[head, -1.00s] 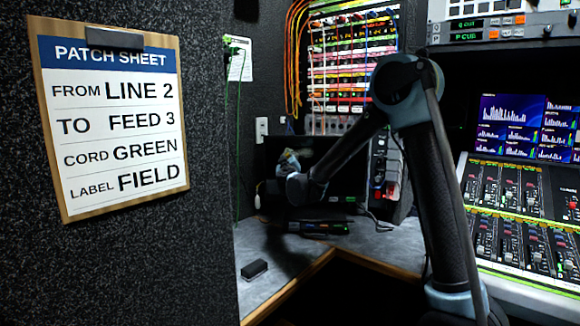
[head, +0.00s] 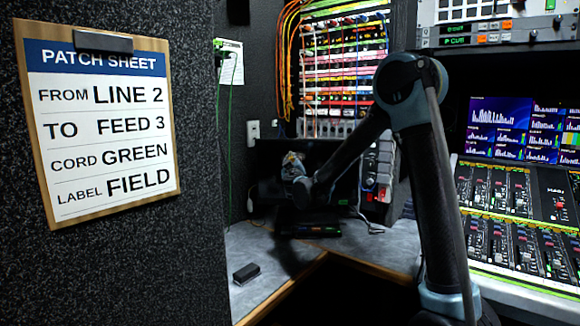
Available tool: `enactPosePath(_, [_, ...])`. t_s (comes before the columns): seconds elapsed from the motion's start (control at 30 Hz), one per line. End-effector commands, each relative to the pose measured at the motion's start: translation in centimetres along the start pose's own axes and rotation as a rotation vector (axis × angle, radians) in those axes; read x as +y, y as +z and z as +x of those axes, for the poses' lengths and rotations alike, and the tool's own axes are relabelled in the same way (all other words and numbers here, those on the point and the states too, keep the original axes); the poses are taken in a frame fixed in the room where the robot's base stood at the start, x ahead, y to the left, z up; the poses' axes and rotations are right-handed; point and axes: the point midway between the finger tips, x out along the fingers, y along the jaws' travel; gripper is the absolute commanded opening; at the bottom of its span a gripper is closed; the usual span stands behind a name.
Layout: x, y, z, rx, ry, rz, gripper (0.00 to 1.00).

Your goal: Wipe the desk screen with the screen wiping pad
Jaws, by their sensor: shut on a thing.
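The desk screen (head: 340,172) is a dark panel standing at the back of the grey desk, partly covered by my arm. My arm reaches left and away to it, and my gripper (head: 293,166) is in front of its left part, small and in shadow. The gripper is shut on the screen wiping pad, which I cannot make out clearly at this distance. I cannot tell whether the pad touches the screen's face.
A small dark block (head: 246,273) lies on the desk's (head: 275,262) front left, which is otherwise clear. A patch-sheet clipboard (head: 100,125) hangs on the left partition. Patch cords (head: 340,70) hang behind, and a mixing console (head: 515,215) stands right.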

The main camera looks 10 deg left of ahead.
Motion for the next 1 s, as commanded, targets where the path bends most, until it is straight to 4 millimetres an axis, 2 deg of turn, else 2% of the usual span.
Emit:
enactPosePath(0.23, [1.5, 1.0, 0.0, -0.001, 0.001, -0.001, 0.09])
enactPosePath(0.53, [2.3, 1.5, 0.0, -0.001, 0.001, 0.0, 0.09])
enactPosePath(1.0, [4.8, 3.1, -0.4, 0.0, 0.0, -0.001, 0.09])
